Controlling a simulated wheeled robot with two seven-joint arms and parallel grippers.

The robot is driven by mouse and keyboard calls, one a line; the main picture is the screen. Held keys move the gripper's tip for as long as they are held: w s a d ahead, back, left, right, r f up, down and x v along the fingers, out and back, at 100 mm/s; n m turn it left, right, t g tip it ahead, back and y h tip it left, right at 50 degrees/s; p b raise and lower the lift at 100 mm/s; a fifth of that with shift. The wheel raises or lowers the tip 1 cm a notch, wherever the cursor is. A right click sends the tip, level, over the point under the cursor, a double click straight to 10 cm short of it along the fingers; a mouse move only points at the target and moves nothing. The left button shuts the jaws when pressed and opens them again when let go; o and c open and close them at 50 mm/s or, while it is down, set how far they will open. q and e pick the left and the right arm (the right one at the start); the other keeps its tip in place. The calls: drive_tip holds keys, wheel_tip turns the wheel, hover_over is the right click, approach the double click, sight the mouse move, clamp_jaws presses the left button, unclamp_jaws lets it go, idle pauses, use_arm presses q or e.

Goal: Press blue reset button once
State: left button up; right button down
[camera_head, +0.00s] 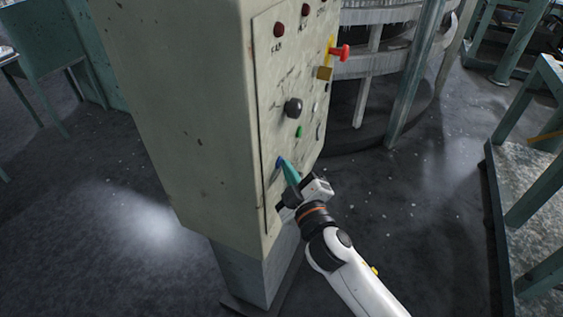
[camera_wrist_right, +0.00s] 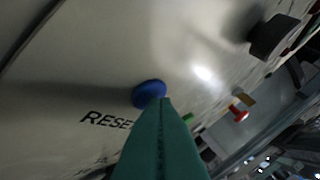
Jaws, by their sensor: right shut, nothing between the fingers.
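The blue reset button (camera_head: 279,162) is low on the front panel of a pale control cabinet. In the right wrist view the blue button (camera_wrist_right: 149,93) is round, with dark lettering beginning "RESE" beside it. My right gripper (camera_head: 286,166) is shut and empty, its green fingers together. Its tips are right at the button, overlapping its edge in the wrist view (camera_wrist_right: 160,104). I cannot tell whether they touch it or whether the button is pushed in. My left gripper is not in view.
The cabinet panel (camera_head: 262,100) also carries a black knob (camera_head: 293,108), a green button (camera_head: 299,132), a red mushroom-shaped knob (camera_head: 340,52) by a yellow part, and dark red lamps (camera_head: 280,29) at the top. Green metal frames stand at the right. Dark floor lies around the cabinet.

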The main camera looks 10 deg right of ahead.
drive_tip(key=shift+s+d, duration=0.45)
drive_tip(key=shift+d, duration=0.15)
idle(0.3)
drive_tip(key=shift+s+d+p, duration=0.15)
drive_tip(key=shift+s+d, duration=0.55)
drive_tip(key=shift+d, duration=0.35)
drive_tip(key=shift+s+d+p, duration=0.15)
drive_tip(key=shift+s+d, duration=0.55)
drive_tip(key=shift+d, duration=0.35)
